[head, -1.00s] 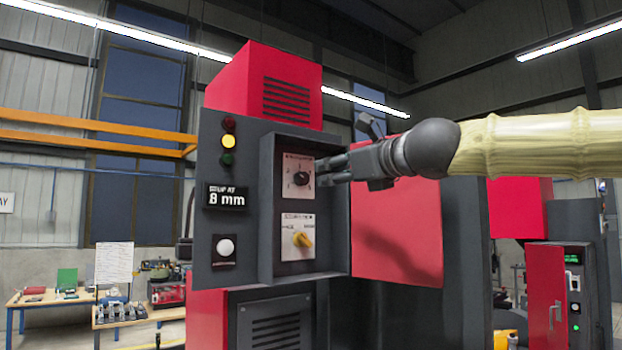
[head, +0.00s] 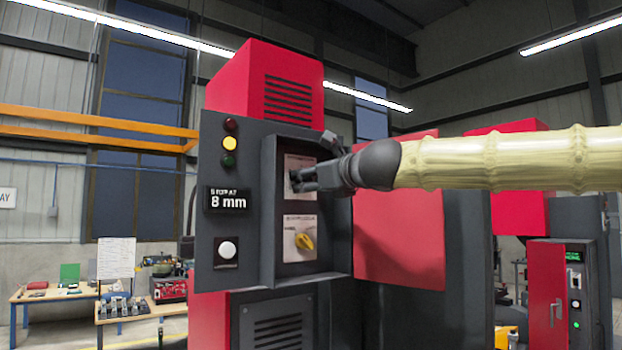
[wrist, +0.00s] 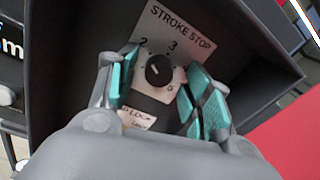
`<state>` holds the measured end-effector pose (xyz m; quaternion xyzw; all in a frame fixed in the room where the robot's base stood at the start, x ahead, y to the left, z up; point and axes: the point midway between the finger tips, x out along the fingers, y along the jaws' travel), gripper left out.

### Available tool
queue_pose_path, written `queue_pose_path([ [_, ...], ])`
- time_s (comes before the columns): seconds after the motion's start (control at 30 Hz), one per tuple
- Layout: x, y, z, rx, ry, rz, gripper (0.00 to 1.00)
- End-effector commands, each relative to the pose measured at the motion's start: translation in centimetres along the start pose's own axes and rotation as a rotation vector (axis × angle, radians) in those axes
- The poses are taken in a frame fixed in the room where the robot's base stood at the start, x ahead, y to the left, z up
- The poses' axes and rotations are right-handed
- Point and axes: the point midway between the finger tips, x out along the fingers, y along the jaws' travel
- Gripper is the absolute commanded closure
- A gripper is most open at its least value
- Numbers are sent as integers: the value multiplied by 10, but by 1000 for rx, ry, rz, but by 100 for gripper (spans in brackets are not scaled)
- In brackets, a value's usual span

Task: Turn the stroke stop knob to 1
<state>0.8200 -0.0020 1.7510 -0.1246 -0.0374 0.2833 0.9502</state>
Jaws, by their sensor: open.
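The stroke stop knob is a small round black knob (wrist: 158,71) on a pale plate (wrist: 180,32) labelled STROKE STOP, with 2 and 3 readable above it. A white mark shows on its face; the exact number it points to is unclear. My gripper (wrist: 161,68) is open, its two teal-padded fingers on either side of the knob, with a gap showing around it. In the head view my gripper (head: 298,181) reaches into the recess from the right and hides the knob and much of its plate (head: 298,161).
A yellow knob (head: 304,241) on a lower plate sits just below my gripper. The recess side walls (head: 268,210) stand close around both knobs. The display (head: 228,200) reads 8 mm. A white button (head: 226,249) and lamps, the yellow one (head: 230,143) lit, are to the left.

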Motion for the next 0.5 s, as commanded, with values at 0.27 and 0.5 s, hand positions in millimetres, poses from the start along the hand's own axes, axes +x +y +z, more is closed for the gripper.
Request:
queue_pose_path([
  [0.27, 0, 0, 0, 0, 0, 0, 76],
  [0.5, 0, 0, 0, -1, 0, 0, 96],
])
